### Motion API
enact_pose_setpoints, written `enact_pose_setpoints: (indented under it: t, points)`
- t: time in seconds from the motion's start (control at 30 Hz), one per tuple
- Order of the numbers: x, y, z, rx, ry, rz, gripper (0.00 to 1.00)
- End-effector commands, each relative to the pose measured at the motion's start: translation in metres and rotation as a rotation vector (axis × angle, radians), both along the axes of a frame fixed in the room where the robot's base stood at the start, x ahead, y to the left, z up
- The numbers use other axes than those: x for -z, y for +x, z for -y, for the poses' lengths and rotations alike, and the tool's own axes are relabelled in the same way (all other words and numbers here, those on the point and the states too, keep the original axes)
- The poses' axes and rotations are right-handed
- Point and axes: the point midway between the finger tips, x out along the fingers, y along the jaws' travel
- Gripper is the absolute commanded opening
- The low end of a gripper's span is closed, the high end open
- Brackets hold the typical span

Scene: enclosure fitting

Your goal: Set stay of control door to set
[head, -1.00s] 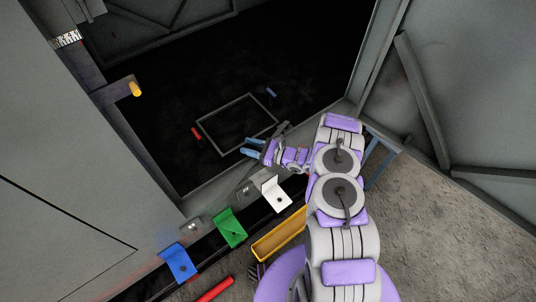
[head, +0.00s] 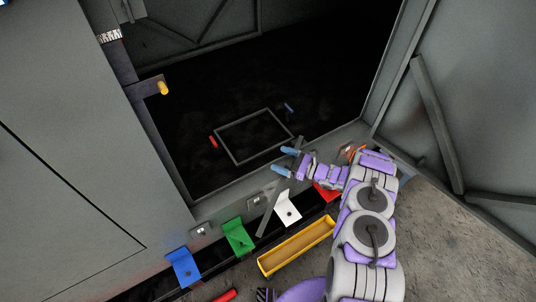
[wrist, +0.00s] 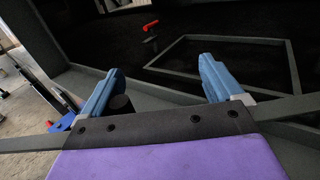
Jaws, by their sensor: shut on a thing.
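My gripper (head: 285,161) has blue fingers and reaches over the sill of the dark enclosure opening. A slim grey bar (head: 269,213), which looks like the stay, slants across the sill under the fingers, its near end by the white flap. My gripper is shut on this bar, though its fingers stand well apart. In the wrist view the bar (wrist: 285,108) crosses behind the gripper palm, and a black round knob (wrist: 121,103) sits beside the left finger. A large grey door panel (head: 465,90) stands open at the right; no label shows which door is the control door.
Blue (head: 184,267), green (head: 237,236), white (head: 287,208) and red (head: 327,192) flaps line the sill. A yellow tray (head: 297,247) lies in front. A yellow knob (head: 163,88) juts from the left post. A floor frame (head: 237,160) lies inside, with a red handle (head: 213,142) beside it.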

Motion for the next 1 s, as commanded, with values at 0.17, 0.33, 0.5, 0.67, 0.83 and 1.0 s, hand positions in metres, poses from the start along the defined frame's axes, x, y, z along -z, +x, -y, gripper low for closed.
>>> enact_pose_setpoints:
  t: [0.17, 0.33, 0.5, 0.67, 0.83, 1.0]
  points:
    - [-0.004, -0.008, 0.035, 0.019, -0.007, 0.009, 0.68]
    - [-0.004, -0.02, 0.061, 0.017, -0.011, 0.009, 0.49]
    - [-0.013, -0.028, 0.074, -0.004, -0.015, 0.02, 0.41]
    - [-0.041, -0.028, 0.059, -0.058, -0.028, 0.05, 0.41]
    - [-0.067, -0.033, 0.044, -0.12, -0.045, 0.074, 0.41]
    - [-0.094, -0.039, 0.03, -0.179, -0.065, 0.102, 0.41]
